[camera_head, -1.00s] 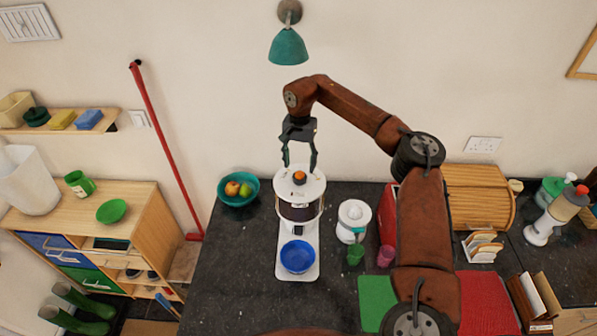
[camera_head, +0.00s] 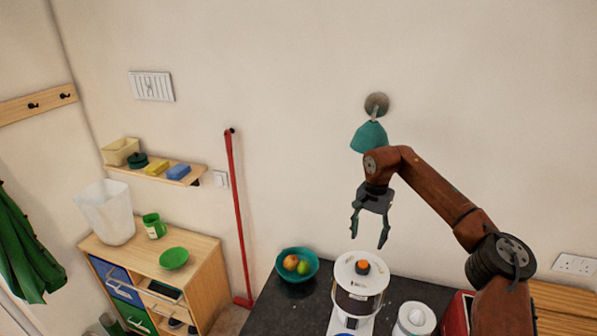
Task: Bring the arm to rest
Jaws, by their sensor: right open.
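My right arm comes in from the right in the head view, and its right gripper (camera_head: 370,228) hangs with its fingers pointing down, open and empty. It is above a white-topped coffee machine (camera_head: 359,268) with an orange knob, and a clear gap shows between the fingertips and the lid. The forearm passes in front of the wall, close to the teal wall lamp (camera_head: 369,137) in the picture. My left gripper is not in view.
A teal bowl of fruit (camera_head: 298,265) and a white juicer (camera_head: 414,320) stand on the dark counter (camera_head: 290,312). A red pole (camera_head: 238,220) leans on the wall. A wooden cabinet (camera_head: 203,250) and a shelf (camera_head: 155,174) are at left. The wall's middle is clear.

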